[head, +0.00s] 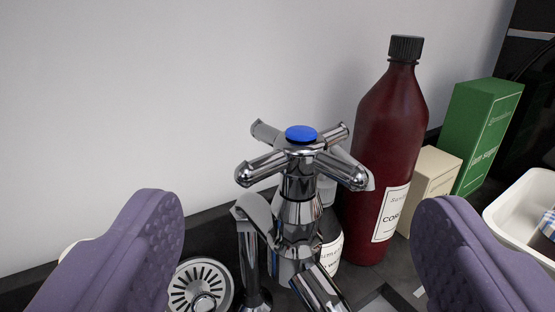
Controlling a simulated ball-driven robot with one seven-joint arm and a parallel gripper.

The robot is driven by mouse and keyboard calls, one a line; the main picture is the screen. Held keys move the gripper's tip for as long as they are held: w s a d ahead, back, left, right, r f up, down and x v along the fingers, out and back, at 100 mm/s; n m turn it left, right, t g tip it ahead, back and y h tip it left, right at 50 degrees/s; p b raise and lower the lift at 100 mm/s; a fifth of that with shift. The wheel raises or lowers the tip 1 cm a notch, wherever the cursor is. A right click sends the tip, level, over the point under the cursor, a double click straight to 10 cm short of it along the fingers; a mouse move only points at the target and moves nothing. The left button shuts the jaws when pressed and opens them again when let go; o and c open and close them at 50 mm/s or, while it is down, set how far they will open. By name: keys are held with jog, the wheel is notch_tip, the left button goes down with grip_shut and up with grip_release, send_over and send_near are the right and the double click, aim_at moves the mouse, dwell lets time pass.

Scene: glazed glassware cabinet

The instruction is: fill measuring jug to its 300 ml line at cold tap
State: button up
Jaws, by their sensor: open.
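The cold tap (298,168) stands upright in the middle of the head view. It is chrome with a four-armed cross handle and a blue cap (301,134) on top. Its spout (322,289) runs down toward the bottom edge and its end is out of view. My gripper (296,232) is open and empty, with one purple padded finger on each side of the tap. Neither finger visibly touches the handle. The measuring jug cannot be made out in this view.
A dark red bottle (386,150) with a black cap stands close behind the tap on the right. A cream box (432,184), a green box (485,135) and a white tray (519,213) are further right. A strainer (201,281) lies lower left. A plain wall is behind.

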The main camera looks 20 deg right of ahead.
aim_at(300, 162)
jog(key=shift+w+d, duration=0.15)
jog(key=b+x, duration=0.1)
jog(key=x, duration=0.6)
jog(key=shift+w, duration=0.15)
